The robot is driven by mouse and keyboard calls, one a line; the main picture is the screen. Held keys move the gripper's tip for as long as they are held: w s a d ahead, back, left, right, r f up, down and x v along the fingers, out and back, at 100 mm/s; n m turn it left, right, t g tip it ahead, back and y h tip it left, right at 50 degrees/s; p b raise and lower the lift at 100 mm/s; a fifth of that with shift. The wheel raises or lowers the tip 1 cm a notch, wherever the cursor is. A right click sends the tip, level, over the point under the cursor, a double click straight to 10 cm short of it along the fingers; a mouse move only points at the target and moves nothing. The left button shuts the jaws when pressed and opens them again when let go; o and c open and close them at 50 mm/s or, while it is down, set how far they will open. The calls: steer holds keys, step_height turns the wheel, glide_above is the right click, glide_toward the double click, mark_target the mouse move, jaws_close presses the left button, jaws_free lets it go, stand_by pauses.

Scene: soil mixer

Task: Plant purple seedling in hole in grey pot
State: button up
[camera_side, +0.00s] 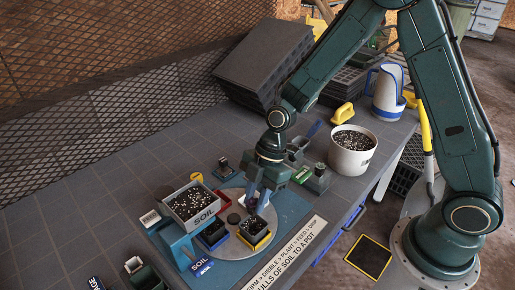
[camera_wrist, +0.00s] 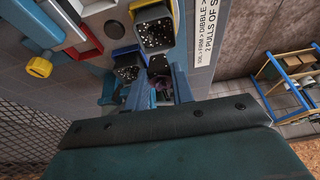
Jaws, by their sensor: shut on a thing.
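My gripper (camera_side: 257,197) points down over the round plate in the side view. In the wrist view my gripper (camera_wrist: 155,88) has its blue fingers closed on the purple seedling (camera_wrist: 160,83), whose dark speckled plug shows beyond the fingers. The seedling is small and partly hidden by the fingers in the side view (camera_side: 251,205). The seedling appears above and beside this pot; contact and the hole cannot be made out.
Another soil-filled pot (camera_side: 213,234) stands to the left on the round plate (camera_side: 233,196). The SOIL hopper (camera_side: 192,206) rises close behind it. A white soil bucket (camera_side: 351,152), a jug (camera_side: 388,90) and stacked black trays (camera_side: 262,62) stand farther back.

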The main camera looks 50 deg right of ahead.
steer(key=shift+f, duration=2.65)
steer(key=o, duration=0.9)
steer(key=shift+c, duration=0.2)
steer(key=shift+r, duration=0.1)
steer(key=shift+r, duration=3.85)
